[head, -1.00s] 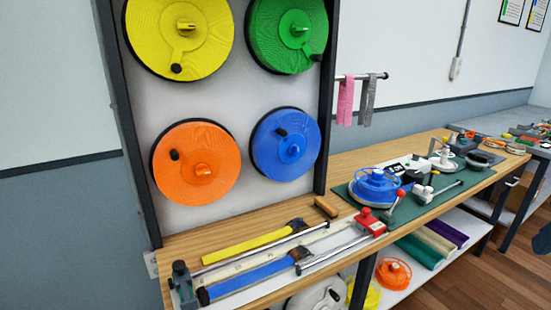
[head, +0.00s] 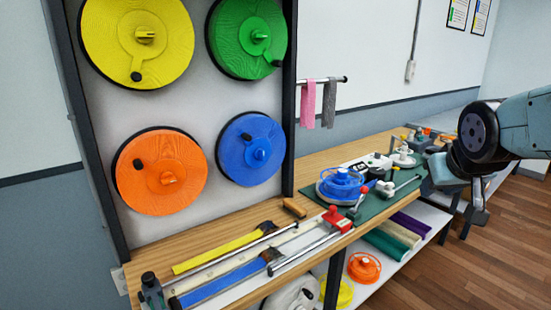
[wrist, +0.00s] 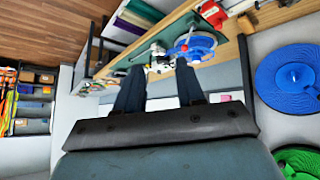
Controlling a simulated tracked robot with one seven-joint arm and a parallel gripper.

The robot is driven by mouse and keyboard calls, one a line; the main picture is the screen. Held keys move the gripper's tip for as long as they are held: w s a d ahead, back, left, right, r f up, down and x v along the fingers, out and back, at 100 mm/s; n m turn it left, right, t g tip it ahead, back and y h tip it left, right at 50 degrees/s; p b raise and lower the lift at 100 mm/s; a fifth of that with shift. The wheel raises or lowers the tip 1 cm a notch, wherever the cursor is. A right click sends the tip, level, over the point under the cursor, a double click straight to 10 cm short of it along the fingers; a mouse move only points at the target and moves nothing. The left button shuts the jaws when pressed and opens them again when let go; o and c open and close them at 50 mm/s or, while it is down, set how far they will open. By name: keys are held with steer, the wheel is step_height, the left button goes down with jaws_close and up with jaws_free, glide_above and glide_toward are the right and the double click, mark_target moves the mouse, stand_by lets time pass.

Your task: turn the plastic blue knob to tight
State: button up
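The blue knob (head: 260,155) is a small lever on the face of the blue disc (head: 237,147) at the lower right of the wall panel. A black crank handle (head: 246,136) sits above and left of it. The knob also shows in the wrist view (wrist: 294,76), on the disc at the right edge. My gripper (wrist: 160,74) has its two dark fingers apart with nothing between them. In the head view it hangs over the right end of the bench, well to the right of the blue disc; its fingertips are hard to make out there.
Yellow (head: 137,40), green (head: 247,38) and orange (head: 160,170) discs share the panel. A rail (head: 330,80) with pink and grey cloths juts out right of it. The bench below holds strap tools and a blue wheel (head: 341,184). Open floor lies at the right.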

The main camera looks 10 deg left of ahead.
steer(key=w+a+f+n+t+y, duration=0.2)
steer(key=w+a, duration=0.5)
steer(key=w, duration=0.2)
steer(key=n+t+y, duration=0.1)
steer(key=n+y, duration=0.5)
steer(key=y, duration=0.6)
glide_toward(264, 156)
steer(key=x, duration=0.8)
steer(key=shift+w+a+r, duration=0.1)
steer(key=shift+w+a, duration=0.05)
steer(key=shift+a, duration=0.1)
jaws_close()
